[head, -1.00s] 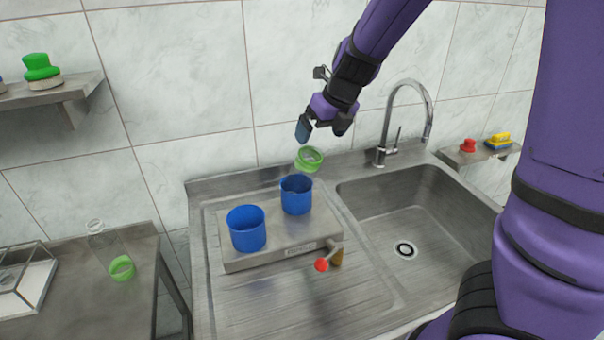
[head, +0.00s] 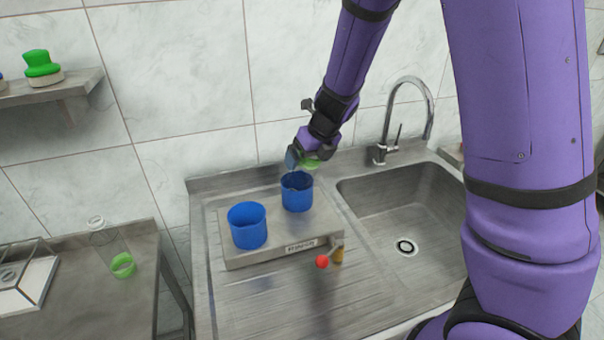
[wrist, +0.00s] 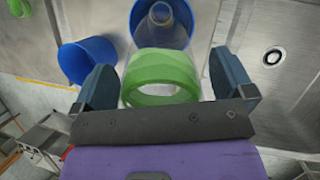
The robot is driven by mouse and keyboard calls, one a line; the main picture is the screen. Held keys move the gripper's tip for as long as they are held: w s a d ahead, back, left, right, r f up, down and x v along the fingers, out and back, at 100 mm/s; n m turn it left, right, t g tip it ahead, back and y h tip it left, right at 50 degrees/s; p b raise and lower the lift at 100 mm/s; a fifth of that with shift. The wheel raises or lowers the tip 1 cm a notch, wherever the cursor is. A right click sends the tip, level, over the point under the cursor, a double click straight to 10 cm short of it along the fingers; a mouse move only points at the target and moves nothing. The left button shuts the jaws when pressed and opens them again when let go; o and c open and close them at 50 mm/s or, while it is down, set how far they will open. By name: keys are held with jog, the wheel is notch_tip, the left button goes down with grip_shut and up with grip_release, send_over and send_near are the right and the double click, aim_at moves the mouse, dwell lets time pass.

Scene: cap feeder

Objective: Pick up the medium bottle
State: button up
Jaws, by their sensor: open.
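A clear bottle (wrist: 160,32) with a wide green band (wrist: 160,68) stands in the right blue cup; the green also shows in the head view (head: 309,162). My gripper (wrist: 162,84) is open, with one dark finger on each side of the green band. Gaps show between the band and both fingers. In the head view my gripper (head: 302,158) is just above the right blue cup (head: 297,194) and hides most of the bottle. Another clear bottle (head: 107,243) with a green band is on the left table. The views do not settle which bottle is medium.
The left blue cup (head: 247,227) stands beside the right one on a metal feeder box (head: 282,242) with a red-knobbed lever (head: 322,262). The sink (head: 400,208) and faucet (head: 428,100) are to the right. A clear-sided box (head: 22,280) sits on the left table.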

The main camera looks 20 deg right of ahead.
jog(key=shift+c, duration=0.5)
jog(key=c, duration=1.2)
jog(key=shift+r, duration=0.1)
